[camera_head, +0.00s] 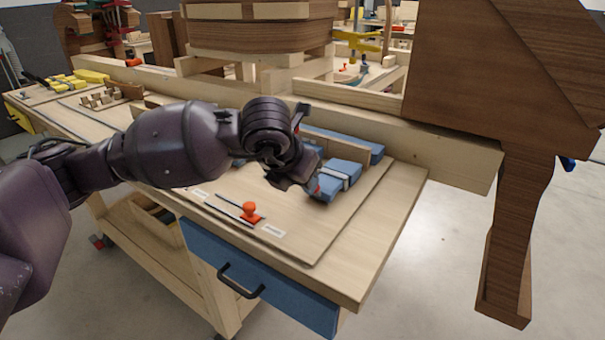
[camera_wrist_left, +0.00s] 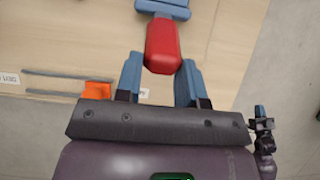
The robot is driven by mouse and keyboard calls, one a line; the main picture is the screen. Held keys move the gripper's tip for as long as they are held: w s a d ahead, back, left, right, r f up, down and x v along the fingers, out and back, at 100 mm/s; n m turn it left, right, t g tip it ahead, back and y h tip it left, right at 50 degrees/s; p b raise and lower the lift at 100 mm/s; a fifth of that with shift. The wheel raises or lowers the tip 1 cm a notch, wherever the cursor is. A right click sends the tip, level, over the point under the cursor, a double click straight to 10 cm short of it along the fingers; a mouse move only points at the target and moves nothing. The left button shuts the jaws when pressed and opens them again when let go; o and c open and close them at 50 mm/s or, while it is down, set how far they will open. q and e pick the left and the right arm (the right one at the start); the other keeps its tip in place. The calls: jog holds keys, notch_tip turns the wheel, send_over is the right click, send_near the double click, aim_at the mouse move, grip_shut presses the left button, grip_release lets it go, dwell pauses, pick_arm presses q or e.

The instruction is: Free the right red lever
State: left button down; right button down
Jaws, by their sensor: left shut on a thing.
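The right red lever (camera_wrist_left: 163,46) is in the left wrist view, joined to a blue clamp body (camera_wrist_left: 163,8). My left gripper (camera_wrist_left: 161,68) has its blue fingers on either side of the lever's near end and is shut on it. In the head view my left gripper (camera_head: 306,178) is over the right part of the workbench, beside the blue clamp (camera_head: 340,178). There the lever is mostly hidden by my wrist. My right gripper is not in view.
An orange knob (camera_head: 250,212) stands on the bench board (camera_head: 300,240) near its front edge, and also shows in the wrist view (camera_wrist_left: 97,89). A long wooden beam (camera_head: 450,155) runs behind the clamp. A large brown wooden form (camera_head: 500,70) stands at right.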

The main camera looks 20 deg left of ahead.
pick_arm(q)
jog(key=shift+s+f, duration=0.2)
jog(key=shift+f, duration=0.45)
jog(key=c, duration=1)
grip_release()
jog(key=shift+c, duration=0.2)
jog(key=o, duration=0.3)
jog(key=shift+w+r, duration=0.1)
jog(key=shift+r, duration=0.15)
jog(key=shift+r, duration=0.1)
jog(key=p+v, duration=0.1)
jog(key=v, duration=0.9)
jog(key=shift+r, duration=0.3)
